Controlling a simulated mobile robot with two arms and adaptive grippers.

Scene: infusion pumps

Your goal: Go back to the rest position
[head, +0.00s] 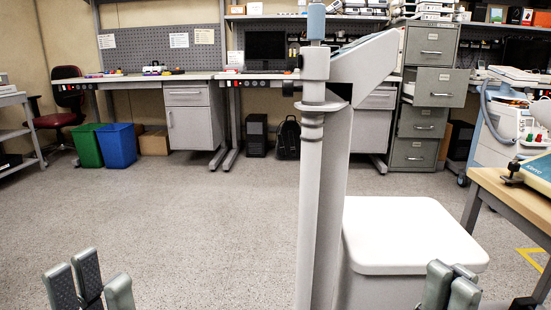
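My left gripper (92,286) shows at the bottom left edge, low over the floor. Its fingers stand apart with nothing between them. My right gripper (450,289) shows at the bottom right edge, in front of the white-topped box. Its fingertips show a narrow gap and no object between them. The lower parts of both grippers are cut off by the frame. Neither gripper touches anything that I can see.
A tall grey stand (325,190) rises just ahead, beside a white-topped box (412,232). A wooden-topped table (500,195) is at the right. Green (87,145) and blue (117,146) bins stand near the back benches. The floor (180,215) at left-centre is clear.

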